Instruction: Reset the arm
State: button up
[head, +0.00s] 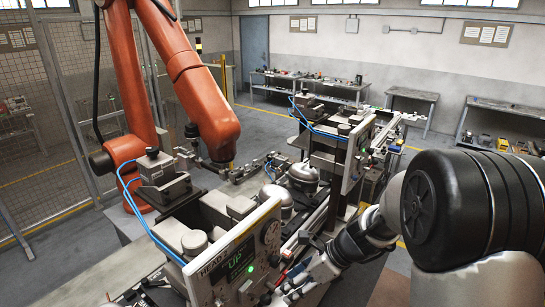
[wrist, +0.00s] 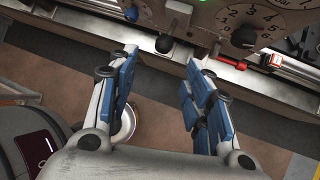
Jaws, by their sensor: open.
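My gripper (wrist: 162,72) is open and empty in the wrist view, its two blue-padded fingers spread apart. Its fingertips are just short of the lower edge of a grey control panel (wrist: 210,22) with numbered dials. A dark round knob (wrist: 165,45) is beyond the gap between the fingers. In the head view my gripper (head: 288,287) is at the bottom centre, just right of the panel marked HEAD UP (head: 234,262). My arm comes in from the right. The head view does not show whether the fingertips touch the panel.
An orange robot arm (head: 203,100) stands at left over the line. Silver compressors (head: 303,177) sit between two stations, the farther with its own panel (head: 358,155). A red-handled part (wrist: 230,66) is right of my fingers. Workbenches (head: 310,84) line the back wall.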

jog(key=s+d+f+n+t+h+b, duration=0.1)
jog(key=s+d+f+n+h+b, duration=0.1)
jog(key=s+n+b, duration=0.5)
jog(key=s+d+f+n+t+h+b, duration=0.1)
jog(key=s+d+f+n+h+b, duration=0.1)
jog(key=s+n+b, duration=0.6)
jog(key=s+d+f+n+t+h+b, duration=0.1)
jog(key=s+d+f+n+h+b, duration=0.2)
jog(key=s+n+b, duration=0.5)
jog(key=shift+s+d+f+n, duration=0.25)
jog(key=shift+s+f+n, duration=0.15)
jog(key=shift+n, duration=0.3)
jog(key=shift+w, duration=0.1)
